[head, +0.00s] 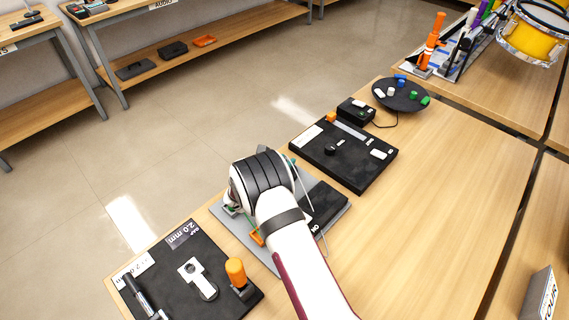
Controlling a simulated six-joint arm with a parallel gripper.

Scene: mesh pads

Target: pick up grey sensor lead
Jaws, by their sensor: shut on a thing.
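My arm reaches in from the bottom and its wrist hangs over a grey board (341,211) with a black pad on its right part. My gripper (232,207) is low over the left part of this board, largely covered by my own wrist, and its fingertips cannot be made out. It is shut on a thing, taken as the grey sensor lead. A thin pale line (304,190), which looks like part of the grey sensor lead, runs out from beside my wrist over the black pad. Its ends are hidden. An orange piece (257,237) and a green bit show beside my wrist.
A black board (225,262) with a metal tool and an orange-handled piece lies at the lower left. Another black board (365,172) and a round black tray (411,99) with coloured pieces lie beyond.

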